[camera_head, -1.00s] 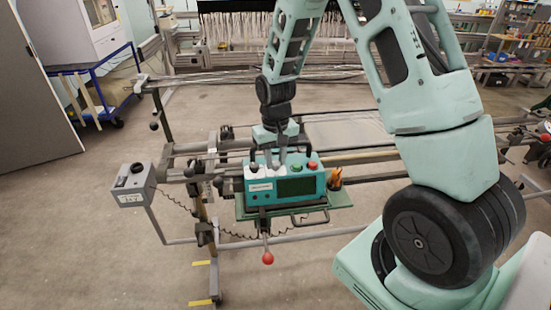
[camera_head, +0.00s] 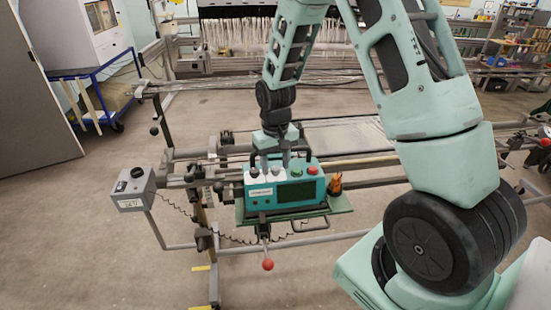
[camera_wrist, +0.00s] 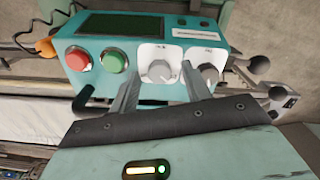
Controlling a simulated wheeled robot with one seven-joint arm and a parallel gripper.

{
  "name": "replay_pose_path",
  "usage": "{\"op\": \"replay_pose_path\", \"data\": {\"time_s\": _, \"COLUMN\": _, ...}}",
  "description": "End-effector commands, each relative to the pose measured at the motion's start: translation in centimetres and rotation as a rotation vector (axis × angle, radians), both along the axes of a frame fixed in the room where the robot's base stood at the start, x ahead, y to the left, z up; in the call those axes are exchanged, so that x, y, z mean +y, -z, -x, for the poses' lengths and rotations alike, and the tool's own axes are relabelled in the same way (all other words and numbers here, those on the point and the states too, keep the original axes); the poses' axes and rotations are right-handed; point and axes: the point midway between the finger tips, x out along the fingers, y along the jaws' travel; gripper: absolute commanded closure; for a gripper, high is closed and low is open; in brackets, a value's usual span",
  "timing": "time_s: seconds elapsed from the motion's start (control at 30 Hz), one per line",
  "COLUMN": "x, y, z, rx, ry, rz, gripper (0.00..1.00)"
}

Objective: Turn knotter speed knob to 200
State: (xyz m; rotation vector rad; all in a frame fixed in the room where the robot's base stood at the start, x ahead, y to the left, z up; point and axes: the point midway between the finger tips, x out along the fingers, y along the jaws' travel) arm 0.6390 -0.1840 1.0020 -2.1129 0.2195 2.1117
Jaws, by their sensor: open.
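The teal knotter control box (camera_head: 286,195) has a dark screen and two knobs on white plates. One knob (camera_head: 277,171) lies toward the middle and shows in the wrist view (camera_wrist: 160,72). The other knob (camera_head: 254,172) is at the box's left end in the head view and at the right in the wrist view (camera_wrist: 208,73). Their labels and settings are too small to read, so I cannot tell which is the speed knob. My gripper (camera_head: 275,162) is open. In the wrist view its fingers (camera_wrist: 159,84) stand either side of the middle knob; contact is unclear.
A green button (camera_wrist: 113,60) and a red button (camera_wrist: 78,59) sit beside the middle knob. Black handles (camera_head: 309,154) rise behind the box. A red-tipped lever (camera_head: 267,264) hangs below. A grey switch box (camera_head: 134,188) stands left, and rails run behind.

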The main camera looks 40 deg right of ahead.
Motion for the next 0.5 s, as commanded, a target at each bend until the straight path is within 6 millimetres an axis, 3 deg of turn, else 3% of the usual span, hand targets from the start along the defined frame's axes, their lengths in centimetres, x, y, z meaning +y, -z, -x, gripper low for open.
{"op": "replay_pose_path", "data": {"time_s": 0.23, "x": 0.0, "y": -2.4, "z": -0.1, "rx": -0.006, "ry": 0.001, "rz": 0.001, "gripper": 0.52}}
{"op": "replay_pose_path", "data": {"time_s": 0.5, "x": 0.0, "y": -8.7, "z": -0.1, "rx": -0.008, "ry": 0.000, "rz": 0.002, "gripper": 0.52}}
